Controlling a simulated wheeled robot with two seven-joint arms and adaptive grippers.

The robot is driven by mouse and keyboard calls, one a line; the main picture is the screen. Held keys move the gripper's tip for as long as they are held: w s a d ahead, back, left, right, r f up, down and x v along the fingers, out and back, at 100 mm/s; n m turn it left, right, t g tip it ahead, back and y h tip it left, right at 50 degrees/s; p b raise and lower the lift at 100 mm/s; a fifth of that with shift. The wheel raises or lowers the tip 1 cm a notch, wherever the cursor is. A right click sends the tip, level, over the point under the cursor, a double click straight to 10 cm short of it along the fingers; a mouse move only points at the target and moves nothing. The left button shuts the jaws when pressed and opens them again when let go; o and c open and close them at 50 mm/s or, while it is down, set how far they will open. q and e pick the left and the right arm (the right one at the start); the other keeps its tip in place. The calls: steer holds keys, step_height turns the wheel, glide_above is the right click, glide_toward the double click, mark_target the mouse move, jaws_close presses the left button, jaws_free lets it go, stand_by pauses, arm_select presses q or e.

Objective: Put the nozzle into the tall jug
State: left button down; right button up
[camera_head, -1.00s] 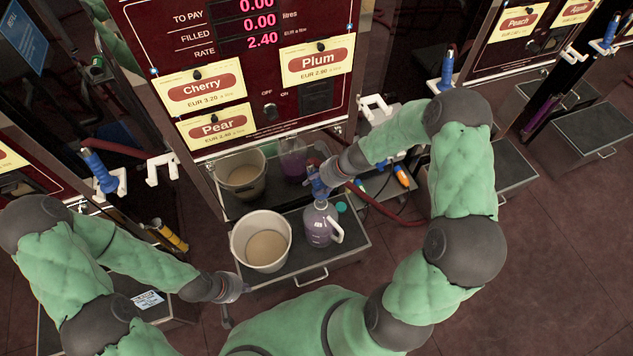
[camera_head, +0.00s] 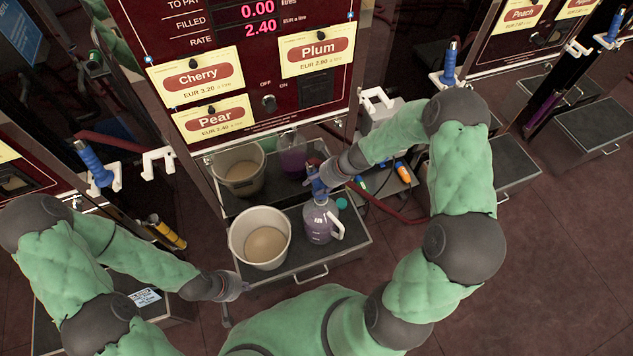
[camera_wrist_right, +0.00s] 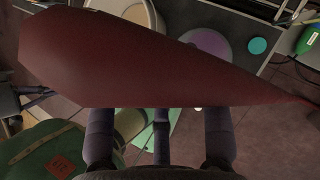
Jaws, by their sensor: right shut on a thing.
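The tall jug (camera_head: 321,229), clear with a white handle and purple liquid, stands on the grey tray below the pump. The blue nozzle (camera_head: 317,184) is over the jug's mouth, roughly upright. I cannot tell whether its tip is inside. My right gripper (camera_head: 328,173) is shut on the nozzle from the right. In the right wrist view the red hose (camera_wrist_right: 150,60) hides the nozzle and most of the jug, leaving a purple round patch (camera_wrist_right: 208,43). My left gripper (camera_head: 232,297) is empty and open, low left of the tray.
A white bucket (camera_head: 261,238) with beige contents stands left of the jug. A turquoise cap (camera_head: 341,203) lies right of it. The tray (camera_head: 345,250) has a front handle. The shiny panel behind mirrors bucket and jug. Another blue nozzle (camera_head: 93,162) hangs at left.

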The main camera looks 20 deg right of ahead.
steer(key=shift+f+b, duration=1.05)
steer(key=shift+f, duration=0.3)
steer(key=o, duration=1.5)
steer(key=v, duration=1.2)
steer(key=s+a+f+n+g+p, duration=0.1)
steer(key=s+a+f+n+p, duration=0.1)
steer(key=s+a+f+n, duration=0.5)
steer(key=s+a+f+n+g+h+p, duration=0.1)
steer(key=s+a+f+n, duration=0.6)
steer(key=n, duration=1.1)
steer(key=s+a+g+p, duration=0.1)
steer(key=a, duration=0.3)
steer(key=shift+s+f+g+p, duration=0.15)
steer(key=shift+f+g+p, duration=0.05)
steer(key=shift+g+p, duration=0.1)
